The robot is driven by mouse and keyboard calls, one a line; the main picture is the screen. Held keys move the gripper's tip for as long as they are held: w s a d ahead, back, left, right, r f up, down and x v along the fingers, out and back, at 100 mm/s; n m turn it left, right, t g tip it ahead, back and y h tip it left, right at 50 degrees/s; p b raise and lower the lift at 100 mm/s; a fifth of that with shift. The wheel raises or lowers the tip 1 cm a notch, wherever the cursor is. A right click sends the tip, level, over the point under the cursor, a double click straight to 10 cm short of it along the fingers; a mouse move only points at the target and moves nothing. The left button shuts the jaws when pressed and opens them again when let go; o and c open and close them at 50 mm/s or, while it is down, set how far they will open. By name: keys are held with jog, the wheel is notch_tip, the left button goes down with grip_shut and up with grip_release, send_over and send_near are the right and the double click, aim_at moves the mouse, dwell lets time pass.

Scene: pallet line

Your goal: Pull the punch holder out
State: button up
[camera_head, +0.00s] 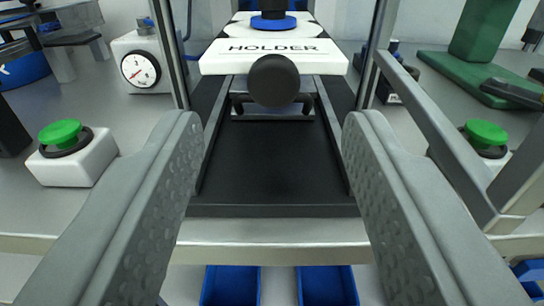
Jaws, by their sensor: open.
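The punch holder (234,64) is a white block marked "HOLDER" with a round black knob (273,80) on its front. It sits at the far end of a black slide track (268,160) in the upper middle of the view. My gripper (271,122) is open, with one grey dimpled finger on each side of the track. The fingers are apart from the knob, which lies ahead and between them. Nothing is between the fingertips except the view of the track. The back of the holder is cut off by the top of the picture.
White boxes with green buttons stand left (66,134) and right (486,133). A dial gauge (140,69) is at the back left, a green stand (487,75) at the back right. Metal frame posts flank the track. Blue bins (230,286) sit below the table edge (270,231).

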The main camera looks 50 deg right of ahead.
jog(key=v, duration=1.2)
jog(key=shift+s+a, duration=0.2)
jog(key=shift+s, duration=0.1)
jog(key=s+a+r+n+t+y, duration=0.5)
jog(key=a+r+n+t+y, duration=0.3)
jog(key=a+r+y, duration=0.5)
jog(key=s+a+n+g, duration=0.2)
jog(key=s+a, duration=0.1)
jog(key=s, duration=0.4)
jog(key=shift+s+y, duration=0.4)
